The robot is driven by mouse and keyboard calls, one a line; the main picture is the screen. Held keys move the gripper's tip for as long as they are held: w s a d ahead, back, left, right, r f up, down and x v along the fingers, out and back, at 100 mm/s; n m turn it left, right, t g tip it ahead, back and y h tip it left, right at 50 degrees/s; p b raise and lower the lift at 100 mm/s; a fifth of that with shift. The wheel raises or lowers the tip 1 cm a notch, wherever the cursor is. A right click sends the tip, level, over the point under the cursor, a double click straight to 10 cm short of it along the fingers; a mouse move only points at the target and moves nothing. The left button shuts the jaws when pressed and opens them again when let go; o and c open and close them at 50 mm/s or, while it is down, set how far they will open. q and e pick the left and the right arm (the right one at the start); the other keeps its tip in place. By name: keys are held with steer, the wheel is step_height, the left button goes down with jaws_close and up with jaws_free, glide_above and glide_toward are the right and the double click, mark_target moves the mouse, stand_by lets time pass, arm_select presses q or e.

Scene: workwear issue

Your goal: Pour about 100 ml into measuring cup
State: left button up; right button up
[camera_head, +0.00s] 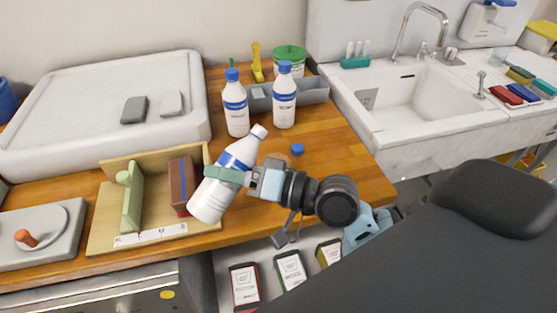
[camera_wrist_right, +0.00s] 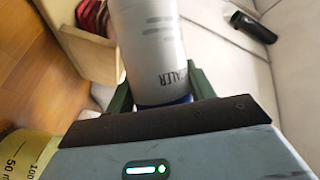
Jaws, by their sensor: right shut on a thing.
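My right gripper (camera_head: 238,176) is shut around the middle of a white bottle (camera_head: 211,198) with a blue band, held above the worktop. The bottle is tilted, its uncapped neck toward the upper right and its base toward the lower left. In the right wrist view the bottle (camera_wrist_right: 150,45) stands between the green fingers, with lettering ending in "ALER". A yellowish measuring cup (camera_wrist_right: 28,158) with 50 and 100 marks shows partly at that view's lower left corner. I cannot make out the cup in the head view. A blue cap (camera_head: 297,149) lies on the worktop. My left gripper is not in view.
Two capped white bottles (camera_head: 235,108) (camera_head: 284,100) stand at the back by a grey bin (camera_head: 313,90). A wooden stand (camera_head: 101,222) holds a brown block (camera_head: 181,184) left of the held bottle. A sink (camera_head: 425,97) is at right. Bare worktop (camera_head: 340,165) lies right of the cap.

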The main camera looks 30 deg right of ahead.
mark_target(243, 155)
steer(key=r+n+p, duration=0.1)
steer(key=d+r+p, duration=0.1)
steer(key=r+n+h+p, duration=0.1)
steer(key=shift+w+d+r+n+g, duration=0.3)
steer(key=shift+g, duration=0.1)
steer(key=shift+w+d+r+n+h+p, duration=0.15)
steer(key=shift+d+n+h+p, duration=0.1)
steer(key=shift+n+h+p, duration=0.3)
steer(key=shift+n, duration=0.35)
steer(key=shift+a+n+g+h, duration=0.1)
steer(key=shift+n+g+h, duration=0.2)
steer(key=shift+n+h, duration=0.35)
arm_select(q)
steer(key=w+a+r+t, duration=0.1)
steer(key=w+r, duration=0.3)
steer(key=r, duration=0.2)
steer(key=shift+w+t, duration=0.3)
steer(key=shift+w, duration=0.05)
arm_select(e)
steer(key=shift+d+f+n+h, duration=0.1)
steer(key=shift+f+n+h, duration=0.35)
steer(key=shift+f, duration=0.85)
steer(key=shift+d+f+n+h, duration=0.15)
steer(key=shift+f+n, duration=0.35)
steer(key=shift+f, duration=0.85)
steer(key=shift+a+f+n+h, duration=0.1)
steer(key=shift+f+n+h, duration=0.35)
steer(key=shift+f, duration=0.85)
